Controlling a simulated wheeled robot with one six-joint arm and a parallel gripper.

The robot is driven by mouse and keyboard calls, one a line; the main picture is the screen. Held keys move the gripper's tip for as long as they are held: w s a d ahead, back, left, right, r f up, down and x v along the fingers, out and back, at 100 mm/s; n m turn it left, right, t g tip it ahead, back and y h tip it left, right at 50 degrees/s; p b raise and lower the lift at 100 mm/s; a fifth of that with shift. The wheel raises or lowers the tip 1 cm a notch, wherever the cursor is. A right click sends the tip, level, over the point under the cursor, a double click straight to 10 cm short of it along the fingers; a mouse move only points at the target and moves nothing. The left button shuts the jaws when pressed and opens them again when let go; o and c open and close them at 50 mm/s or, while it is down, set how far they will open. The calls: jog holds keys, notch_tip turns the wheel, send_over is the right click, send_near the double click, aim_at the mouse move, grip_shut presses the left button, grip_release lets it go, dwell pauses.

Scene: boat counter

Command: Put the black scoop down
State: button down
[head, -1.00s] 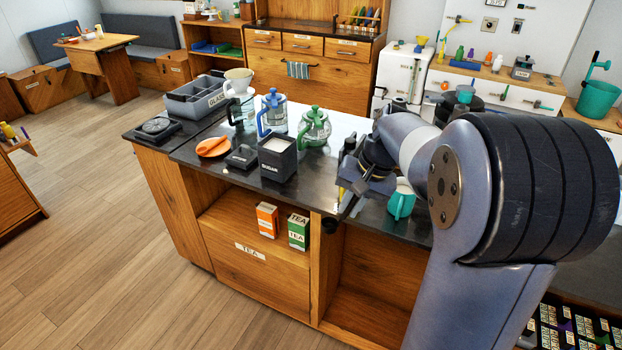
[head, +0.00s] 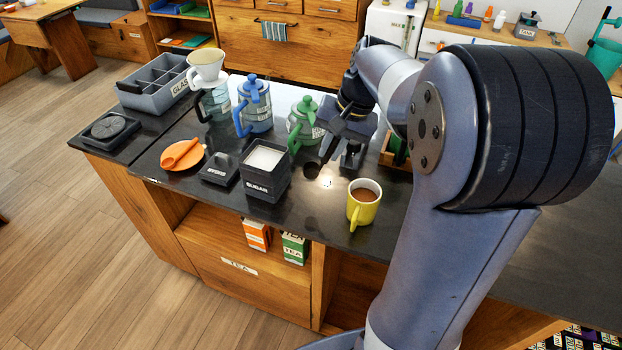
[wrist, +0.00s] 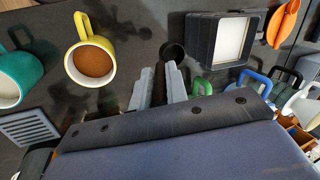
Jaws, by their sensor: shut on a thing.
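The black scoop (head: 312,170) is held by my gripper (head: 338,160), with its round bowl out to the left of the fingers. It is over the dark counter, left of and behind the yellow mug; I cannot tell whether it touches the counter. In the wrist view the bowl (wrist: 173,52) shows just past my fingertips (wrist: 158,86), between the yellow mug and the sugar box. The handle runs back between the two grey fingers, which are shut on it and partly hide it.
The yellow mug (head: 363,204) holds brown liquid. The black sugar box (head: 265,170) and green press (head: 305,124) stand left of the scoop. A teal mug (wrist: 18,75) shows in the wrist view. A pale bright patch (head: 325,183) lies on the counter near the scoop.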

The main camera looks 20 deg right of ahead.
notch_tip(320, 180, down, 9)
jog(key=shift+f+p, duration=0.15)
jog(key=shift+p, duration=0.25)
jog(key=shift+s, duration=0.1)
jog(key=shift+f, duration=0.15)
jog(key=c, duration=1.4)
grip_release()
jog(key=v, duration=1.2)
jog(key=shift+b, duration=0.35)
